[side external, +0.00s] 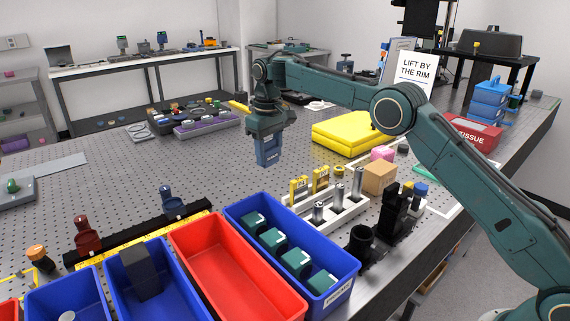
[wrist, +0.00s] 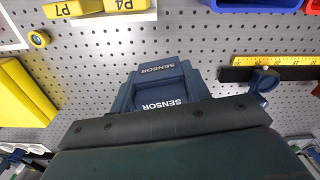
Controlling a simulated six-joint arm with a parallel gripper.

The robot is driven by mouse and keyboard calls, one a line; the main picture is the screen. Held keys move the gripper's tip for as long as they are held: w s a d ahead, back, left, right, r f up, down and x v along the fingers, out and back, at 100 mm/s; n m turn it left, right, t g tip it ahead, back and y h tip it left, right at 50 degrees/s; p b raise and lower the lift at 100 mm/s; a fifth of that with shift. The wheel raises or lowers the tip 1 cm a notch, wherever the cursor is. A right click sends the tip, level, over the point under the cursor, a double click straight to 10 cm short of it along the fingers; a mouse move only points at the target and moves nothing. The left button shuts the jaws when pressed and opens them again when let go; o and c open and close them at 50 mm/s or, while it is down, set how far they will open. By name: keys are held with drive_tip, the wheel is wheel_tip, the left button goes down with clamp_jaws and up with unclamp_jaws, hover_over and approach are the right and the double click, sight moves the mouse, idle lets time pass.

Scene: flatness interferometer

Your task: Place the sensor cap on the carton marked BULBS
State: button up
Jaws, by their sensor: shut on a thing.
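The sensor cap (side external: 268,152) is a dark blue block hanging below my gripper (side external: 267,138), which is shut on it high above the perforated table. In the wrist view the cap (wrist: 158,88) shows the word SENSOR on two faces, beyond the dark edge of my gripper. A plain tan carton (side external: 380,177) stands right of the cap, beside a pink block and behind the white rack. No BULBS marking is readable on it in the side view, so I cannot tell whether it is the named carton.
A yellow case (side external: 345,137) lies behind the carton. A white rack (side external: 330,212) holds metal cylinders and yellow tags. A blue bin (side external: 336,275) with several dark green blocks and an empty red bin (side external: 228,262) stand in front.

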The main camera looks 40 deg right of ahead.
drive_tip(key=s+d+r+m, duration=0.1)
drive_tip(key=s+d+r, duration=0.1)
drive_tip(key=d+r, duration=0.35)
drive_tip(key=s+d+r, duration=0.3)
drive_tip(key=d, duration=0.6)
wheel_tip(320, 180, up, 8)
drive_tip(key=m, duration=0.1)
hover_over(382, 167)
wheel_tip(382, 167, down, 16)
drive_tip(key=shift+f, duration=0.1)
drive_tip(key=shift+f, duration=2.1)
drive_tip(key=shift+f, duration=0.15)
drive_tip(key=o, duration=1.1)
